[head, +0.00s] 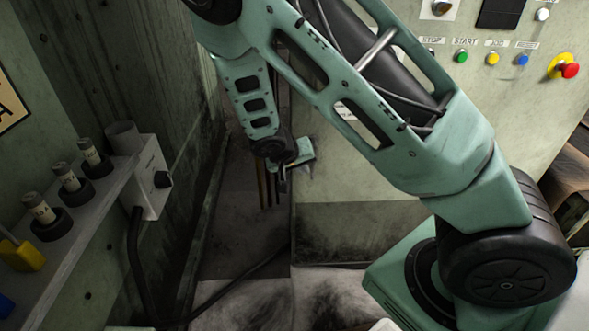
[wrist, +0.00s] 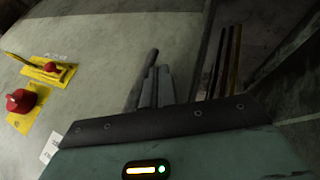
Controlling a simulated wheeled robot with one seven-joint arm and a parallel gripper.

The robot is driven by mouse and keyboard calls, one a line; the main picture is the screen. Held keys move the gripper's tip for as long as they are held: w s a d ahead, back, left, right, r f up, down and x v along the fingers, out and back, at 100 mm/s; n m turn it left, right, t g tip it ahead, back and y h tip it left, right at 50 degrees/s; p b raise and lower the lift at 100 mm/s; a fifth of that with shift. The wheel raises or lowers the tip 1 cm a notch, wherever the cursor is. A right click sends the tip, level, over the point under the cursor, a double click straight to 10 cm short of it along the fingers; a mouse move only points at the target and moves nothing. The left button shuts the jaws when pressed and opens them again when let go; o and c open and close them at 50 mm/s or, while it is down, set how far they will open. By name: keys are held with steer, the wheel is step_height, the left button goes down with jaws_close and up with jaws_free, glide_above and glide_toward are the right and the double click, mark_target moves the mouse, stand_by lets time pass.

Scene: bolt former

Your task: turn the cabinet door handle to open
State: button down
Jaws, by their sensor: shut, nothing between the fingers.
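My gripper (head: 284,178) hangs low beside the corner of the pale green cabinet (head: 345,225), partly behind my own arm in the head view. In the wrist view my gripper (wrist: 157,78) shows as two grey fingers, shut together and empty. A dark slanted bar (wrist: 141,82) stands just left of the fingers, against the cabinet face; it may be the door handle. I cannot tell whether the fingers touch it. In the head view the handle cannot be made out. No opening in the cabinet face shows.
Yellow plates with red knobs (wrist: 20,101) are on the panel at left. Upright brownish bars (wrist: 225,65) stand right of the fingers. Push buttons (head: 461,57) and a red stop button (head: 570,70) sit on the cabinet. A shelf (head: 100,205) with fuses runs along the left wall.

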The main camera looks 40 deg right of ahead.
steer(key=shift+s+d+f+h, duration=0.1)
steer(key=shift+s+d+h, duration=0.1)
steer(key=shift+h, duration=0.2)
stand_by(0.5)
steer(key=shift+s+d+r+n+g+h+p, duration=0.55)
steer(key=shift+d+n+h, duration=0.6)
steer(key=shift+h, duration=1.3)
steer(key=shift+s+d+r+n+g+h+p, duration=0.2)
steer(key=shift+s+d+n+g+h, duration=0.85)
steer(key=shift+h, duration=1.45)
steer(key=shift+s+d+r+n+g+h+p, duration=0.2)
steer(key=shift+s+d+r+n+h+p, duration=0.5)
steer(key=shift+n+h, duration=1.3)
steer(key=shift+w+d+f+m+h+b, duration=0.25)
steer(key=shift+m+h+b, duration=0.15)
steer(key=shift+h, duration=0.15)
steer(key=a+f+b, duration=0.2)
steer(key=a+f, duration=0.6)
steer(key=a, duration=0.1)
steer(key=shift+a, duration=0.3)
